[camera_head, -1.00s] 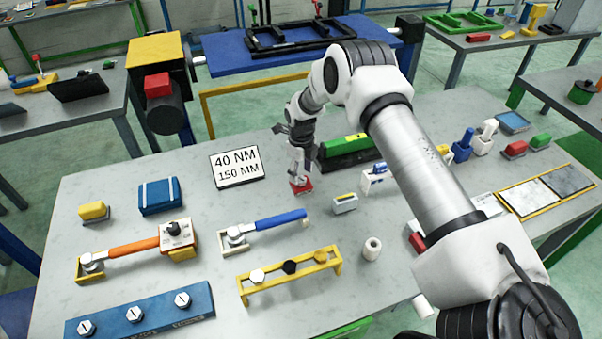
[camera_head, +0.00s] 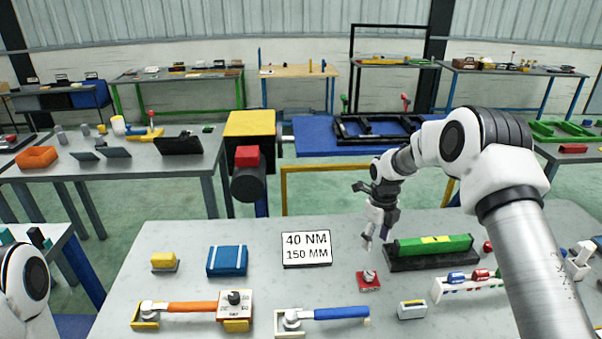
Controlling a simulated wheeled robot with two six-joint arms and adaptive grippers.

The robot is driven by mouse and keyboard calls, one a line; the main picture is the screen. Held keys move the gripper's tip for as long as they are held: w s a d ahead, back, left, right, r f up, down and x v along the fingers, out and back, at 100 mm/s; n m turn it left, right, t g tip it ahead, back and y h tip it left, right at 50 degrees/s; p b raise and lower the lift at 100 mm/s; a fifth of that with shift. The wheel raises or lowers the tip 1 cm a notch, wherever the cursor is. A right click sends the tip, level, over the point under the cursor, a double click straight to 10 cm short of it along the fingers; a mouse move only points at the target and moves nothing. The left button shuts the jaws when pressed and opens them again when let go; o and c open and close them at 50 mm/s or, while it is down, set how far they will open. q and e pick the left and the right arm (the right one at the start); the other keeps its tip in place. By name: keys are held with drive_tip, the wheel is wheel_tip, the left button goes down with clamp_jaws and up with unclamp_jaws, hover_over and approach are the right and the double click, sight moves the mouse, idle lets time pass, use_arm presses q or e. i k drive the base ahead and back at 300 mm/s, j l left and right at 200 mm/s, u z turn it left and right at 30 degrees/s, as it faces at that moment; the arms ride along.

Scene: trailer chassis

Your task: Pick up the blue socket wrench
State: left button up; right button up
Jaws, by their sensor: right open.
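The blue socket wrench (camera_head: 335,313) lies on the grey table at the lower middle. Its metal head rests at a small pale holder (camera_head: 290,322) on the left, and its blue handle points right. My right gripper (camera_head: 374,243) is open and empty, pointing down above the table, behind and to the right of the wrench. A small red block with a metal knob (camera_head: 369,281) sits on the table just below it, apart from the fingers. My left arm shows only as a white link at the lower left edge; its gripper is out of view.
An orange-handled wrench (camera_head: 190,307) lies left of the blue one. A sign reading 40 NM 150 MM (camera_head: 306,249) stands behind it. A green tool in a black tray (camera_head: 432,252) is right of my gripper. A small grey-yellow block (camera_head: 411,309) lies right of the handle.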

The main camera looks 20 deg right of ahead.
sight(292, 320)
drive_tip(key=k, duration=1.5)
